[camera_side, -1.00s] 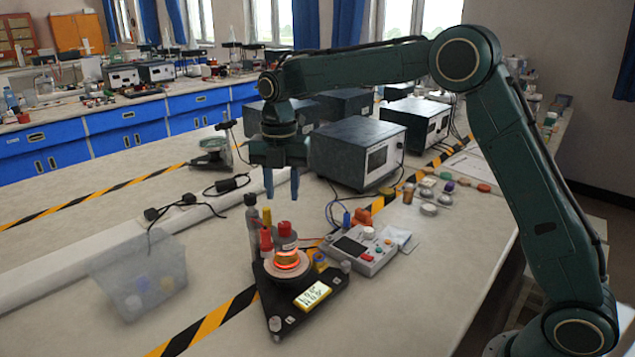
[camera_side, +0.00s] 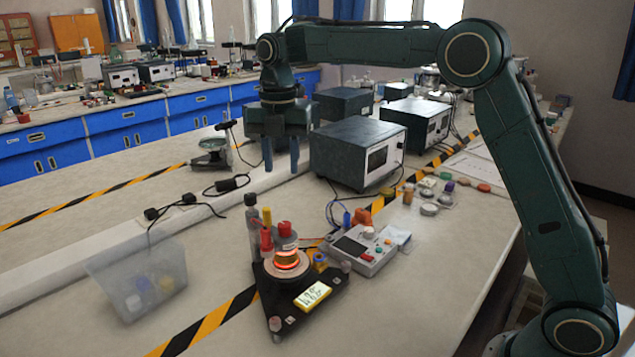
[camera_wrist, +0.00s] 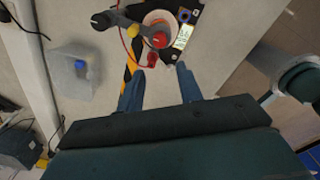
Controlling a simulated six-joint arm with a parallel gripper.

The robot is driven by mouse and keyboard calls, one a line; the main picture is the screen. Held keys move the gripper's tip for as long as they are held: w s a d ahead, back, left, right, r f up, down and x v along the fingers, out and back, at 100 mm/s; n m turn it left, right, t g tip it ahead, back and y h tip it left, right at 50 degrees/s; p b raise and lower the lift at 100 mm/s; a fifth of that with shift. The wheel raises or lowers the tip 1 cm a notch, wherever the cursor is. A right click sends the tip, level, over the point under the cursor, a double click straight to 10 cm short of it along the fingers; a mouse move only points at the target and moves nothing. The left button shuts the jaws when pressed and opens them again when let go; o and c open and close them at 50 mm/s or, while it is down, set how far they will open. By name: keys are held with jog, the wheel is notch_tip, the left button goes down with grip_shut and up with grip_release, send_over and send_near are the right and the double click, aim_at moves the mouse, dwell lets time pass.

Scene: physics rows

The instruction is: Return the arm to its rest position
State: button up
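My gripper (camera_side: 281,155) hangs in the air above the bench, fingers pointing down, higher than the black triangular apparatus and up and behind it in the side view. In the wrist view my gripper (camera_wrist: 160,86) has its two blue fingers apart with nothing between them. My arm is raised, with its upper link nearly level. The black triangular base (camera_side: 328,298) carries a glowing orange-ringed disc (camera_side: 286,260) and a yellow display (camera_side: 313,295). It also shows beyond the fingertips in the wrist view.
A clear bin (camera_side: 125,280) with small coloured items stands at the left. Grey box instruments (camera_side: 345,165) stand right of the gripper. A control box (camera_side: 362,247) sits beside the apparatus. A white rail (camera_side: 60,275) crosses the bench.

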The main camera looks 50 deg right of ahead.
jog(key=s+d+r+m+t, duration=0.25)
jog(key=s+m, duration=0.35)
jog(key=s, duration=0.3)
jog(key=s+d+r+m+t, duration=0.1)
jog(key=s+r+m, duration=0.3)
jog(key=s+m, duration=0.4)
jog(key=s+f+m+t, duration=0.1)
jog(key=s+f+m, duration=0.2)
jog(key=s+m, duration=0.2)
jog(key=s+d+f+m+t, duration=0.1)
jog(key=s+f+m, duration=0.3)
jog(key=s, duration=0.8)
jog(key=shift+d+m, duration=0.25)
jog(key=shift+m, duration=0.65)
